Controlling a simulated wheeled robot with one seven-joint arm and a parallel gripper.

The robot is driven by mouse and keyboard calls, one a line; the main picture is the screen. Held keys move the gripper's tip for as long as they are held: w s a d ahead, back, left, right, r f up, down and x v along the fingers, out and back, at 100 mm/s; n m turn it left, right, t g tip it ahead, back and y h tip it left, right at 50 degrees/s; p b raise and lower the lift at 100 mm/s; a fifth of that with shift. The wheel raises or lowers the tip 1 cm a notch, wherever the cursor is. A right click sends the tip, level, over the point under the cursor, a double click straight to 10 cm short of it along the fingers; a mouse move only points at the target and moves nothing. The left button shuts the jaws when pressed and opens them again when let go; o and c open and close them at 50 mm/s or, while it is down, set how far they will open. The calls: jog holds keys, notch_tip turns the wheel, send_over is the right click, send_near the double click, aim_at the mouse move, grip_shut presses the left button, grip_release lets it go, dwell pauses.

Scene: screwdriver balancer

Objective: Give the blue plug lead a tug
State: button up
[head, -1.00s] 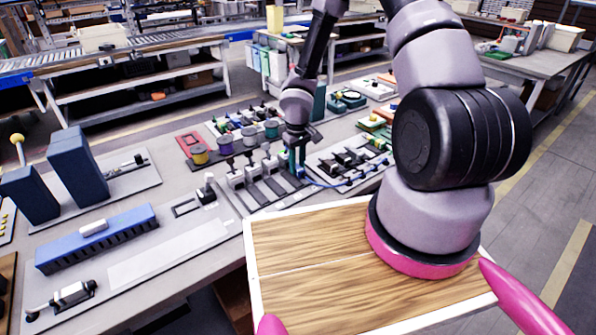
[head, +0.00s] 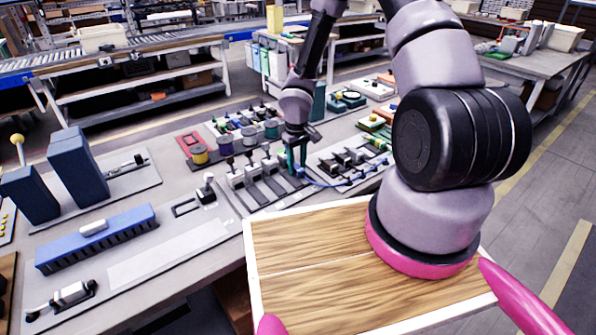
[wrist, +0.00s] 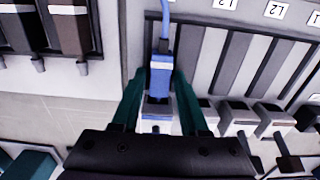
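The blue plug (wrist: 160,78) stands in the upper middle of the wrist view, with its thin blue lead (wrist: 165,25) running up from its far end. The lead also curves to the right across the bench in the head view (head: 322,184). My gripper (wrist: 160,80) has its two green fingers one on each side of the plug. The fingertips are very close to its sides; I cannot tell whether they press on it. In the head view my gripper (head: 297,160) is low over the bench panel, and its fingers mostly hide the plug.
Grey slots (wrist: 225,60) with labels and a row of grey-topped levers (wrist: 235,118) lie to the right in the wrist view. Spools (head: 199,155) stand behind the panel in the head view. A blue comb-like block (head: 95,238) lies at left. A wooden tray top (head: 320,285) is in front.

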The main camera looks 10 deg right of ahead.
jog(key=shift+o, duration=0.3)
jog(key=shift+r, duration=0.1)
jog(key=shift+r, duration=3.45)
jog(key=shift+d+r, duration=0.1)
jog(key=shift+r, duration=0.1)
jog(key=d+r+m+t+h, duration=0.15)
jog(key=d+r, duration=0.25)
jog(key=r, duration=0.6)
notch_tip(320, 180, up, 22)
jog(key=m+t, duration=0.3)
jog(key=m, duration=0.2)
send_over(297, 166)
jog(key=s+d, duration=0.9)
jog(key=s+a+r+m+t+y, duration=0.2)
jog(key=s+r+y, duration=0.1)
jog(key=s+r, duration=0.5)
jog(key=shift+s+a+r, duration=0.15)
jog(key=shift+s, duration=0.9)
